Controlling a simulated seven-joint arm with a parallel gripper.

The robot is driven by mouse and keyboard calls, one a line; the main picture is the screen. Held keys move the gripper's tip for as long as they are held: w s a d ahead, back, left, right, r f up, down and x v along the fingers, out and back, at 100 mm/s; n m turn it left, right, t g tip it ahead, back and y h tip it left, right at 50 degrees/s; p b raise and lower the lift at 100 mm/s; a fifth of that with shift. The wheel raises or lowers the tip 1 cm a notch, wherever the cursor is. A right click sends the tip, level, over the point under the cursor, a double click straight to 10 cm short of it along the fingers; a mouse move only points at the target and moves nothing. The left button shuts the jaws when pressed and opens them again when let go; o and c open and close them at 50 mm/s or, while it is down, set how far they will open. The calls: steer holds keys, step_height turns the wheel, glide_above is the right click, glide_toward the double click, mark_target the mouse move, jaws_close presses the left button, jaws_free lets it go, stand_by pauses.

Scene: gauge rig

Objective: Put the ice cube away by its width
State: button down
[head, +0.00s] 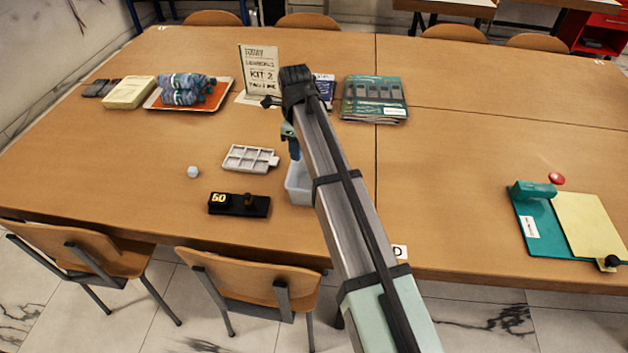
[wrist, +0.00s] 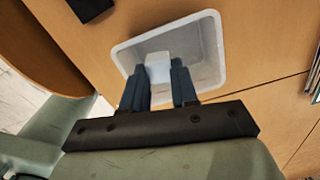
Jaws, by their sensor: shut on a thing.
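My gripper (wrist: 158,72) is shut on a pale whitish ice cube (wrist: 158,63), which shows between its dark fingertips in the wrist view. Fingers and cube are over the opening of a translucent white bin (wrist: 212,52); I cannot tell how far inside they are. In the head view my gripper (head: 294,150) points down at the bin (head: 297,190), and my arm hides part of the bin and the held cube. A second small pale cube (head: 193,172) lies on the table to the left.
A grey compartment tray (head: 250,158) lies behind the gauge. The table between is clear.

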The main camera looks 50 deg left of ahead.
steer(key=w+d, duration=0.4)
steer(key=shift+s+d+f+n, duration=0.1)
steer(key=shift+f+n, duration=0.6)
steer(key=shift+f, duration=0.65)
steer(key=shift+d+f+n, duration=0.1)
steer(key=shift+f+n, duration=0.6)
steer(key=shift+f, duration=0.6)
steer(key=shift+a, duration=0.1)
steer(key=c, duration=0.8)
jaws_free()
steer(key=shift+r, duration=0.1)
step_height(320, 180, up, 14)
steer(key=shift+f, duration=0.2)
